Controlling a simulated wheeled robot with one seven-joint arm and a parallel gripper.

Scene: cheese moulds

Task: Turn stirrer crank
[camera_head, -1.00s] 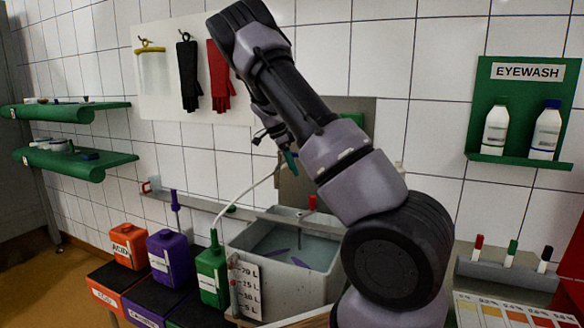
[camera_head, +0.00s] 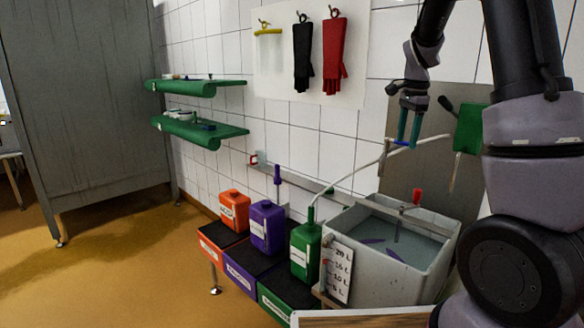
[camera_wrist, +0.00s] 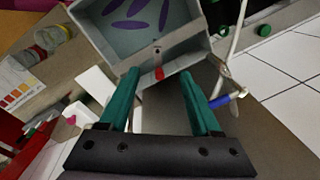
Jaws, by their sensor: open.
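The stirrer's red crank handle (camera_head: 417,195) stands on the bar across the grey tank (camera_head: 352,275). Purple paddles (camera_head: 397,232) show in the water. In the wrist view the red handle (camera_wrist: 159,73) appears between the fingertips, beyond them. My gripper (camera_head: 407,143) is open and empty, its teal fingers pointing down, above and a little left of the red handle. The wrist view shows both fingers (camera_wrist: 159,76) spread apart with nothing held. The rest of the crank is too small to make out clearly.
A spout with a blue lever (camera_wrist: 222,101) sits close beside the right finger. A pale hose (camera_head: 345,182) runs from the green canister (camera_head: 306,252). Purple (camera_head: 267,226) and orange (camera_head: 234,210) canisters stand further left.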

